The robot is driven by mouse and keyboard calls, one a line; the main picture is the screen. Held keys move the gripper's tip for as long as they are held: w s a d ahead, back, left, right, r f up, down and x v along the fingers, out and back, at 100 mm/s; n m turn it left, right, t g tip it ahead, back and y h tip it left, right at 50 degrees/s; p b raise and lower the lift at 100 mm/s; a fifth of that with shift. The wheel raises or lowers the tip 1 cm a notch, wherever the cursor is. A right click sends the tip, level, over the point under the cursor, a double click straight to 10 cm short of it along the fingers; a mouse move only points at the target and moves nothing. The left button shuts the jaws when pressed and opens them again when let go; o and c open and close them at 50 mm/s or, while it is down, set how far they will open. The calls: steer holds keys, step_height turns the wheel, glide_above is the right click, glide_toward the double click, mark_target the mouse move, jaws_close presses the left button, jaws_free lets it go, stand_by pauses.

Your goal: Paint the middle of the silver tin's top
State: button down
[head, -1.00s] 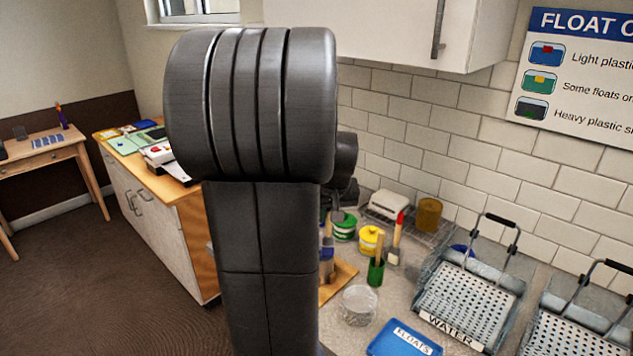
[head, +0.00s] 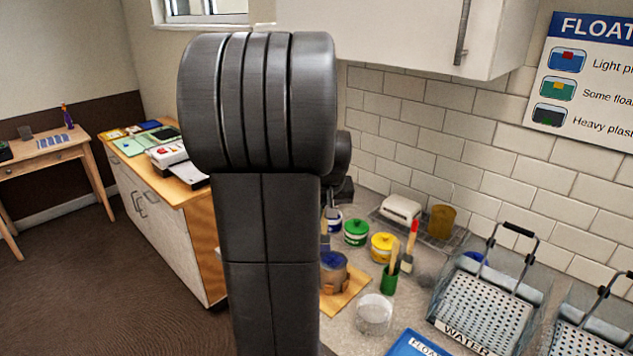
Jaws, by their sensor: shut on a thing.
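My gripper (head: 327,208) is mostly hidden behind my own dark arm; only a sliver shows at the arm's right edge. It is shut on a paintbrush (head: 325,236), which points down. Just below stands a round tin (head: 335,281) on a wooden board (head: 350,296), its left side cut off by my arm. Its top shows blue and its side looks brownish, so I cannot make out silver. Whether the brush touches the top I cannot tell.
Behind the board stand a green pot (head: 356,233) and a yellow pot (head: 382,248). A green cup (head: 390,281) holds brushes.

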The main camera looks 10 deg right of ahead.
steer(key=r, duration=0.2)
steer(key=r+p, duration=0.1)
steer(key=shift+s+d+r, duration=0.1)
steer(key=shift+s+d, duration=0.05)
steer(key=shift+s, duration=0.1)
step_height(320, 180, up, 2)
steer(key=shift+w+r+p, duration=0.1)
steer(key=shift+p, duration=0.75)
steer(key=shift+r+p, duration=0.9)
steer(key=shift+r, duration=0.35)
steer(key=shift+f+b, duration=0.2)
steer(key=shift+b, duration=0.25)
